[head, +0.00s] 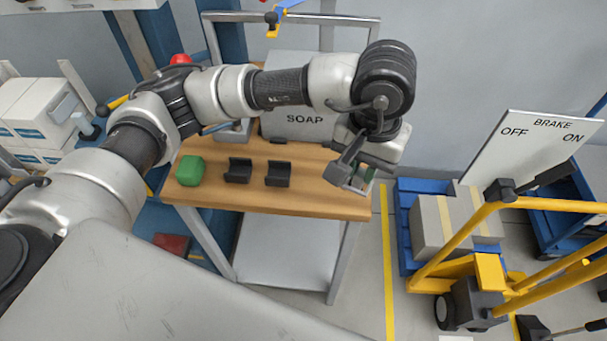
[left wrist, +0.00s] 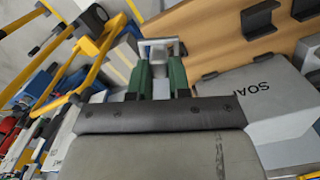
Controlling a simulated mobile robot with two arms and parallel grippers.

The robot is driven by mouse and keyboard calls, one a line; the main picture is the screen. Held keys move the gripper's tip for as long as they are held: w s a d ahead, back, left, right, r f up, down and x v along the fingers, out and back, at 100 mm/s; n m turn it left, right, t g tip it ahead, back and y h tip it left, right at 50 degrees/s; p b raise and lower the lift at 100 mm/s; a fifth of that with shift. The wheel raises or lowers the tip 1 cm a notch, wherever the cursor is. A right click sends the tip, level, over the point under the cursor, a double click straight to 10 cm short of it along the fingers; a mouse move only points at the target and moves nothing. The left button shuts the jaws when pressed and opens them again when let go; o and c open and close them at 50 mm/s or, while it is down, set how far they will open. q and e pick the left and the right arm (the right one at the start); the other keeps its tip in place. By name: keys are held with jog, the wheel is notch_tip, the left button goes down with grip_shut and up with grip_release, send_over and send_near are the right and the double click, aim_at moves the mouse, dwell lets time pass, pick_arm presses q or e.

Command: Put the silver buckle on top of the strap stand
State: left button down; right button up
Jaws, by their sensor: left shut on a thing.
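My left gripper (head: 358,180) is over the right end of the wooden bench. In the left wrist view its green fingers (left wrist: 161,72) are shut on the silver buckle (left wrist: 160,42), a small pale metal frame at their tips. The buckle is mostly hidden in the head view. Two black cradle-shaped holders (head: 238,170) (head: 278,174) stand on the bench to the left of the gripper. I cannot tell which thing is the strap stand. My right gripper is not in view.
A green block (head: 189,169) sits at the left of the wooden bench (head: 300,199). A grey SOAP box (head: 290,122) stands at the back, partly behind my arm. To the right are a yellow-framed cart (head: 452,245), a BRAKE board (head: 545,148) and a blue pallet (head: 404,226) with boxes.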

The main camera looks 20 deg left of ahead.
pick_arm(q)
jog(key=w+a+f, duration=0.1)
jog(key=a+f, duration=0.1)
jog(key=a, duration=0.1)
jog(key=w+a+f+p, duration=0.1)
jog(key=w+a+f, duration=0.1)
jog(key=a, duration=0.1)
jog(key=w+a+f+p, duration=0.1)
jog(key=w+a+f, duration=0.1)
jog(key=a, duration=0.1)
jog(key=shift+w+f, duration=0.1)
jog(key=shift+w, duration=0.15)
notch_tip(320, 180, down, 4)
jog(key=shift+r+p, duration=0.15)
jog(key=shift+p, duration=0.45)
jog(key=shift+f+b, duration=0.4)
jog(key=c, duration=1.1)
grip_release()
jog(key=shift+r, duration=0.1)
jog(key=shift+o, duration=0.2)
jog(key=shift+r+p, duration=0.2)
jog(key=shift+p, duration=0.1)
notch_tip(320, 180, up, 12)
jog(key=b, duration=0.2)
